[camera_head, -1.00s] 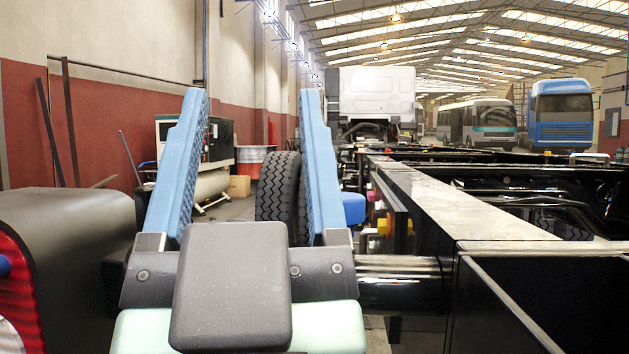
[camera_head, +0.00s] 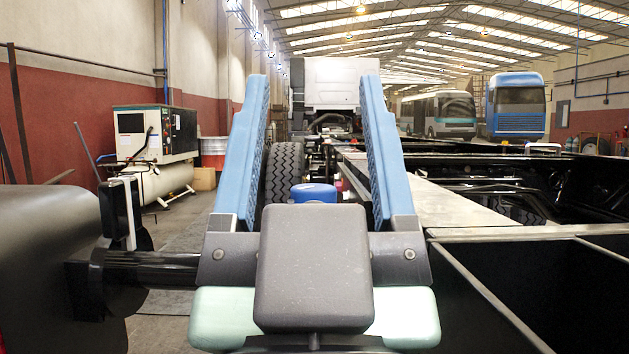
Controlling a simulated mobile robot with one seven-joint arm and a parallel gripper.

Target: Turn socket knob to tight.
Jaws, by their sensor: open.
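My gripper (camera_head: 314,84) is open in the middle of the head view, its two blue fingers upright and wide apart with nothing between the tips. A blue rounded part (camera_head: 314,193) shows between the lower fingers, behind my gripper's dark body. A small red fitting (camera_head: 338,184) shows just left of the right finger, by the chassis side. I cannot pick out the socket knob; the right finger covers part of the chassis side.
The black chassis frame (camera_head: 470,209) runs away on the right, with deep open bays. A tyre (camera_head: 284,172) stands behind the fingers. A compressor (camera_head: 150,150) stands at the left wall. A bus (camera_head: 440,114) and a blue truck (camera_head: 516,105) are far back.

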